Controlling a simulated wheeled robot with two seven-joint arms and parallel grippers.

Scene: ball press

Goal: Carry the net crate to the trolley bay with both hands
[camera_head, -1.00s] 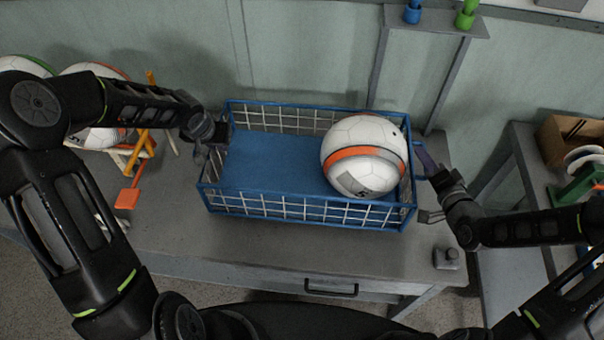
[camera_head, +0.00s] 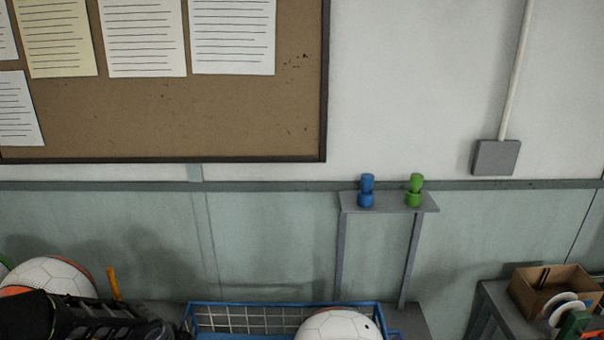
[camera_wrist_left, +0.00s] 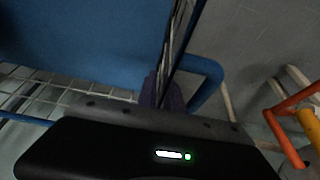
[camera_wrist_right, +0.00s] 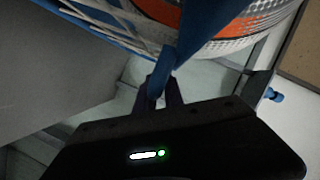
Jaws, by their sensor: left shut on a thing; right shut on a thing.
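In the left wrist view my left gripper (camera_wrist_left: 164,92) is shut on the crate's blue end handle (camera_wrist_left: 212,82). In the right wrist view my right gripper (camera_wrist_right: 165,92) is shut on the other blue handle (camera_wrist_right: 160,68). I cannot tell whether the crate is off the table. No trolley bay is identifiable.
A narrow stand (camera_head: 390,203) with a blue and a green object stands behind the crate. Balls (camera_head: 50,275) lie at the left. A cardboard box (camera_head: 552,292) is on a surface at the right. A corkboard (camera_head: 170,110) hangs on the wall.

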